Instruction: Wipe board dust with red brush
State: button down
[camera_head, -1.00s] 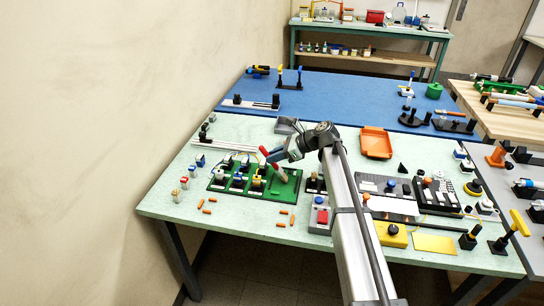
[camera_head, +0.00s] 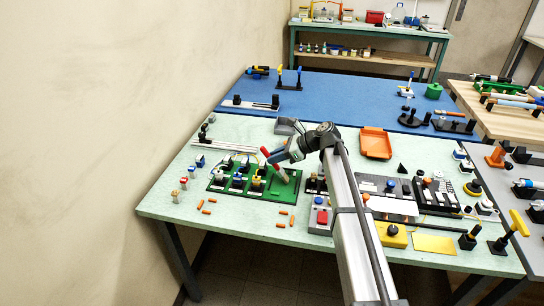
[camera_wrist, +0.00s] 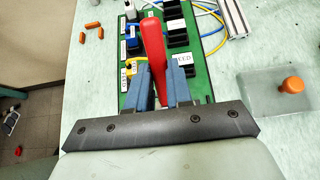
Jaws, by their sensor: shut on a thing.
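The red brush (camera_head: 280,172) is in my gripper (camera_head: 276,159), over the right part of the green board (camera_head: 267,195). In the wrist view the brush's red handle (camera_wrist: 151,45) stands between the two blue fingers of my gripper (camera_wrist: 157,80), which are shut on it. The green board (camera_wrist: 201,82) lies beneath and carries black blocks, coloured parts and blue and yellow wires. The brush's lower end is small in the head view, and I cannot tell whether it touches the board. I cannot make out dust on the board.
Several orange pegs (camera_wrist: 92,25) lie loose beside the board. A grey box with a red button (camera_head: 321,217) stands to its right, and an orange tray (camera_head: 376,143) behind. Small coloured posts (camera_head: 184,183) stand at the left. The pale green table's front edge is near the board.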

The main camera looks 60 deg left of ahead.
jog(key=shift+w+d, duration=0.6)
jog(key=shift+d, duration=0.05)
jog(key=shift+r, duration=0.25)
notch_tip(320, 180, up, 8)
jog(key=shift+f, duration=0.2)
jog(key=shift+w, duration=0.1)
jog(key=w+d+f+m+t+y, duration=0.1)
jog(key=w+d+m+t, duration=0.15)
jog(key=w+d, duration=0.85)
jog(key=w+d+f+m+t+y, duration=0.1)
jog(key=w+d+m+t, duration=0.35)
jog(key=d, duration=1.25)
jog(key=w+d+f+m+y, duration=0.1)
jog(key=w+d, duration=0.9)
jog(key=d, duration=0.5)
jog(key=s+d+f+m+t, duration=0.1)
jog(key=d+f+m+t, duration=0.1)
jog(key=d, duration=1.1)
jog(key=s+d+f+m+t+h, duration=0.1)
jog(key=d+f+m+t, duration=0.2)
jog(key=d, duration=1.1)
jog(key=s+d+f+m+t+h, duration=0.1)
jog(key=d+f, duration=0.4)
jog(key=d, duration=0.9)
jog(key=shift+s+f+m+t, duration=0.35)
jog(key=shift+m+t, duration=0.45)
jog(key=shift+m, duration=0.3)
